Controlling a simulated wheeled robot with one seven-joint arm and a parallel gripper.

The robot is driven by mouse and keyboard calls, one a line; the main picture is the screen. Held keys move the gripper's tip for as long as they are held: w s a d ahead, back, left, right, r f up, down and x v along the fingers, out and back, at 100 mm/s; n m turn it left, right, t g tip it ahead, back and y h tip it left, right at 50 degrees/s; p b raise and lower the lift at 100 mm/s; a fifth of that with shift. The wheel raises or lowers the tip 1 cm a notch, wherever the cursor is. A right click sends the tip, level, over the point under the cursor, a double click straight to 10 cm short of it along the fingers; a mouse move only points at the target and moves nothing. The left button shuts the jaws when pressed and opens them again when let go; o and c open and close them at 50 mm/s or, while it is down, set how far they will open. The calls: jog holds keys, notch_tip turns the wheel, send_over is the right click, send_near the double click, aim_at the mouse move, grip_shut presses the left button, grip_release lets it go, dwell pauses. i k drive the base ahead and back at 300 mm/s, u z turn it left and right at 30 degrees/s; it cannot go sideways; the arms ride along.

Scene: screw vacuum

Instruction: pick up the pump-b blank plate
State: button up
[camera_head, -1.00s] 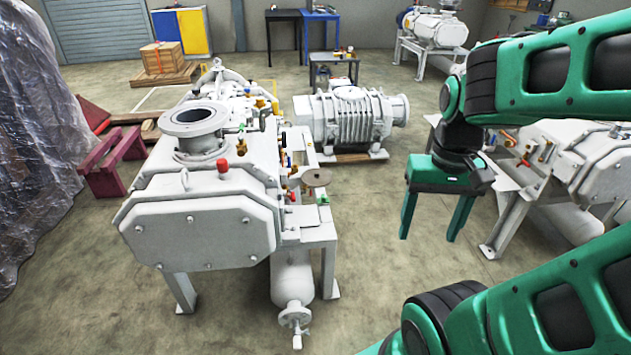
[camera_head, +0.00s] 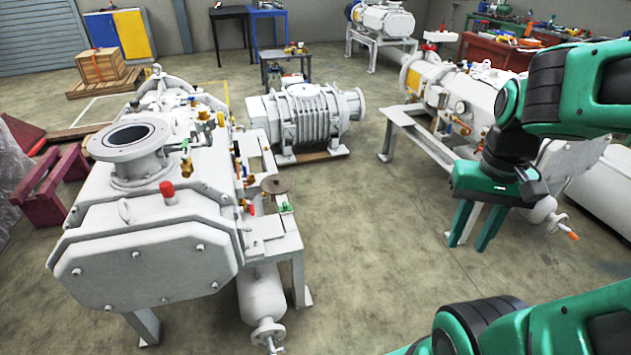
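I cannot tell for sure which part is the pump-b blank plate. A small round brownish disc (camera_head: 275,184) sits on the right side of the near white pump (camera_head: 150,255), above a side shelf. My gripper (camera_head: 470,243) is green, with its two fingers pointing down and apart, and nothing shows between them. It hangs over the floor to the right of the near pump, in front of the right-hand white pump (camera_head: 470,95), well away from the disc. My arm hides part of the right-hand pump.
A ribbed white blower (camera_head: 305,120) sits on a low wooden pallet behind. A small dark table (camera_head: 285,62) stands beyond it. Red workbenches with tools (camera_head: 490,48) are at the back right. The floor (camera_head: 370,230) between the near pump and my gripper is clear.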

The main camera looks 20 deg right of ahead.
aim_at(277, 183)
jog(key=z, duration=1.65)
jog(key=i, duration=2.45)
jog(key=u, duration=2.75)
jog(key=i, duration=0.5)
jog(key=u, duration=0.15)
